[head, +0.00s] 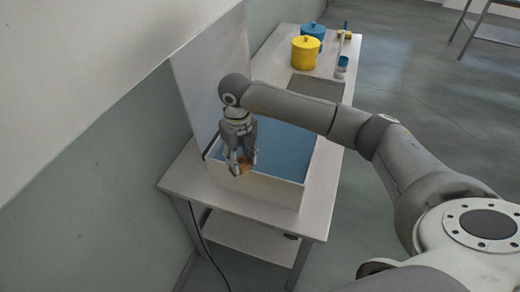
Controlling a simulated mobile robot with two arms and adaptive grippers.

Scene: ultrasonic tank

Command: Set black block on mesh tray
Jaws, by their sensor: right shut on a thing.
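My right gripper (242,169) points down at the left front part of the white tank and is shut on a small orange-brown thing (243,166), mostly hidden by the fingers. I cannot tell whether it is above the tank's rim or in front of its wall. No black block can be made out. A dark grey flat panel (317,87) lies on the table behind the tank; it may be the mesh tray, but its surface is too small to tell. My left gripper is not in view.
The white tank (270,190) with blue inside stands on a white table (319,203) with a lower shelf. A yellow pot (305,54), a blue pot (313,31) and a small white-blue jar (341,67) stand at the back. A tall panel and wall rise at left.

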